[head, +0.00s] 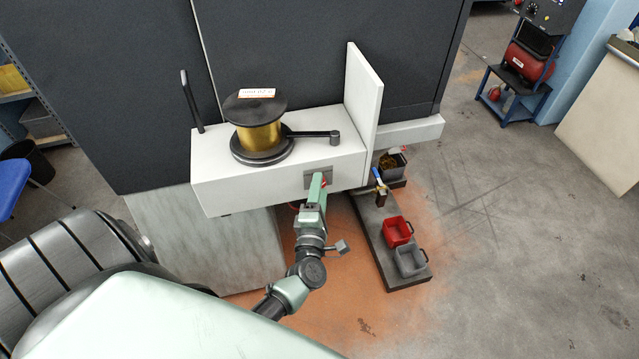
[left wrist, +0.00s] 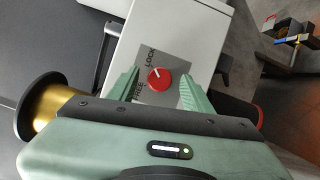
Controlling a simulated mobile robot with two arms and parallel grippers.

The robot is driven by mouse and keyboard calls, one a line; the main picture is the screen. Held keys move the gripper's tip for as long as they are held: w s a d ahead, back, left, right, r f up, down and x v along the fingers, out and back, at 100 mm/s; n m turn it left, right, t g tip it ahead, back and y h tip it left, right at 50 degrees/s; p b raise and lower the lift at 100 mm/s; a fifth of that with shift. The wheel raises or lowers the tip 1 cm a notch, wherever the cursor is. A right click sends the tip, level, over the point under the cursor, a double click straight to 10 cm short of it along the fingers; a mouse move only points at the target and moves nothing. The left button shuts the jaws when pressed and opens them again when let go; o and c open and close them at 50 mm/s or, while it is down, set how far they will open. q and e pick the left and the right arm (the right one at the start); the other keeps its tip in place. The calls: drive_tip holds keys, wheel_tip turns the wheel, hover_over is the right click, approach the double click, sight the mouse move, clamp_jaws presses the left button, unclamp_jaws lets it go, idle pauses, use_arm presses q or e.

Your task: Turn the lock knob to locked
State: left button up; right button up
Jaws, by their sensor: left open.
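The red lock knob (left wrist: 159,79) sits on a grey plate (left wrist: 176,60) marked LOCK and FREE, on the side of a white box. Its white mark points up and left in the left wrist view, between the two words. My left gripper (left wrist: 158,74) is open, with one green finger on each side of the knob and a gap to it on both sides. In the head view my left gripper (head: 317,182) is at the front of the white box (head: 240,187), hiding most of the knob. I cannot tell how far the fingertips are from the plate. My right gripper is not in view.
A gold wire spool (head: 259,138) with black flanges stands on the box, beside a black crank arm (head: 318,134) and an upright lever (head: 190,100). A white panel (head: 362,100) rises at the box's right. Below right, a dark plank (head: 385,245) bears red and grey bins.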

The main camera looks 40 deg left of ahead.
use_arm(q)
drive_tip(key=b+v, duration=0.2)
drive_tip(key=v, duration=0.6)
drive_tip(key=shift+w+f, duration=0.1)
